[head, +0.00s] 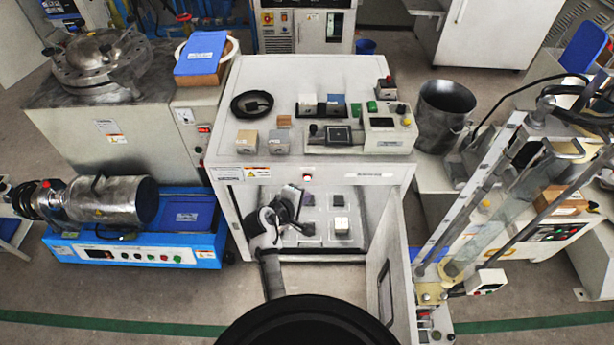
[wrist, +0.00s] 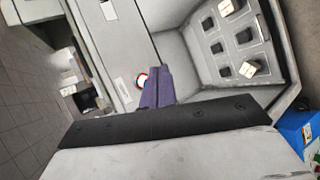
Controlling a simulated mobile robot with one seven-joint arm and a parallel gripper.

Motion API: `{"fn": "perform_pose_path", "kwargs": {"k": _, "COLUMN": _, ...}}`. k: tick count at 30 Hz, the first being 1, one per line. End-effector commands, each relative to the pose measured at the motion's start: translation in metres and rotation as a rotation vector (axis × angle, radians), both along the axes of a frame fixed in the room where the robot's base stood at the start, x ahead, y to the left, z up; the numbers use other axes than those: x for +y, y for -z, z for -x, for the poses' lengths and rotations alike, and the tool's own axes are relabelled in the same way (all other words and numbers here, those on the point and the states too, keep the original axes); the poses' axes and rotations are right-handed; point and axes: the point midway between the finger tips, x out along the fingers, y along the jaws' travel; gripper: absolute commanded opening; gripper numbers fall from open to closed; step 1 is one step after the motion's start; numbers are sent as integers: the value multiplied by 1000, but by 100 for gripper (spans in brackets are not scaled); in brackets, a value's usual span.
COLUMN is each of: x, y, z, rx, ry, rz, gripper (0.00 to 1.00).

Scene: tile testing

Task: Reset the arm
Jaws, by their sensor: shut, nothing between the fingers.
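My arm reaches forward to the open front of the white cabinet (head: 240,190). My gripper (head: 306,201) is in front of the open chamber, left of its middle. In the wrist view my gripper (wrist: 155,88) shows as two purplish fingers side by side, shut with nothing between them. The cabinet's inside shows at the right of the wrist view, with dark pads and pale blocks (wrist: 249,69) apart from the fingers. My arm and gripper hide part of the chamber's left side in the head view.
The cabinet door (head: 398,275) stands open on the right, close to my arm. Several small blocks, a black dish (head: 252,104) and a small device (head: 387,130) are on the cabinet top. A blue-based machine (head: 135,250) is at left, a metal frame (head: 480,200) at right.

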Motion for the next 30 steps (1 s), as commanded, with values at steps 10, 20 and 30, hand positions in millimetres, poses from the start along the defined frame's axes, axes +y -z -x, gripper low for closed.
{"fn": "perform_pose_path", "kwargs": {"k": 10, "x": 0, "y": 0, "z": 17, "rx": 0, "ry": 1, "rz": 1, "gripper": 0}}
{"fn": "perform_pose_path", "kwargs": {"k": 20, "x": 0, "y": 0, "z": 17, "rx": 1, "ry": 0, "rz": 1, "gripper": 0}}
{"fn": "perform_pose_path", "kwargs": {"k": 30, "x": 55, "y": -58, "z": -20, "rx": -208, "ry": -135, "rz": -127, "gripper": 0}}
